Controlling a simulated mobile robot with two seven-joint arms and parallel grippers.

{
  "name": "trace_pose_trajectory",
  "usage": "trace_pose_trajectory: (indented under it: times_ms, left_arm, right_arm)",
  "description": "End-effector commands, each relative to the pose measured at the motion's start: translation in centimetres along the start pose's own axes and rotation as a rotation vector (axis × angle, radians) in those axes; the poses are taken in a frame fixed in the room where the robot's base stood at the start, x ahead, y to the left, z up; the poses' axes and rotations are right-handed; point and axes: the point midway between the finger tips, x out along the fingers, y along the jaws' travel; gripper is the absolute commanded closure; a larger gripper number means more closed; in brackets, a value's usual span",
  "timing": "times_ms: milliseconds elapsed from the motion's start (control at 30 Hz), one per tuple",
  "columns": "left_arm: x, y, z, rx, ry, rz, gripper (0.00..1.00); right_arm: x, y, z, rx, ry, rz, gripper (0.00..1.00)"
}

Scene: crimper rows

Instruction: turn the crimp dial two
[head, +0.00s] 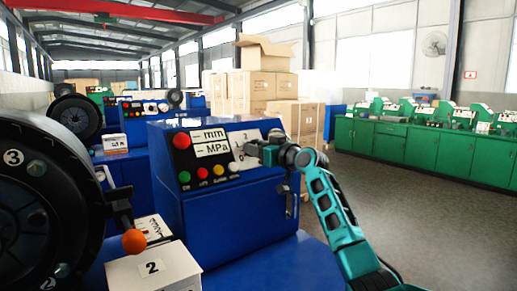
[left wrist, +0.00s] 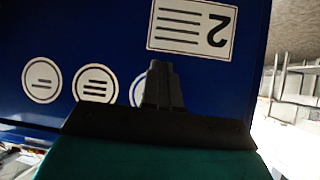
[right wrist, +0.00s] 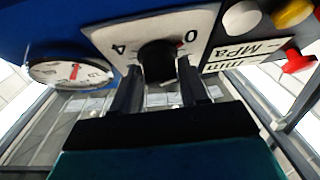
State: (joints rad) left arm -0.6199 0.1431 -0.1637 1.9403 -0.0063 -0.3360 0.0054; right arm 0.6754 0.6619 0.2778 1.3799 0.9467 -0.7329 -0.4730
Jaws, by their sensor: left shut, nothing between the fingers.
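The crimp dial, a black knob (right wrist: 158,62) on a white plate (right wrist: 115,36) marked 4 and 0, is on the blue machine's panel. A small red mark shows near the 0. My right gripper (right wrist: 160,88) is open, its two fingers at either side of the knob; I cannot tell whether they touch it. In the head view my right gripper (head: 264,153) covers much of the plate (head: 239,143). My left gripper (left wrist: 162,84) is shut and empty in front of a blue surface with a "2" label (left wrist: 193,24), seen upside down; the head view does not show it.
A round gauge (right wrist: 72,72) with a red needle sits beside the dial plate. A red button (head: 181,140) and several coloured buttons are on the panel (head: 208,173). A large black wheel (head: 35,200), an orange-balled lever (head: 134,241) and a white "2" box (head: 150,270) stand left.

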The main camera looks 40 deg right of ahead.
Motion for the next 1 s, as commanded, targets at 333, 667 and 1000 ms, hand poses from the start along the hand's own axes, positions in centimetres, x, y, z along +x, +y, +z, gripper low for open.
trace_pose_trajectory:
  times_ms: [333,667,1000]
  left_arm:
    - [-0.2,0.1,0.4,-0.001,-0.007,0.0,1.0]
    - [-0.7,0.0,-0.3,-0.001,-0.008,0.0,1.0]
    - [-1.7,-0.1,-1.9,-0.001,-0.007,0.0,1.0]
  right_arm:
    - [0.0,0.0,0.0,0.0,0.0,0.0,0.9]
    - [0.0,-0.2,-0.2,0.04,0.001,0.024,0.91]
    - [0.1,-0.5,-0.2,0.235,0.011,0.153,0.91]
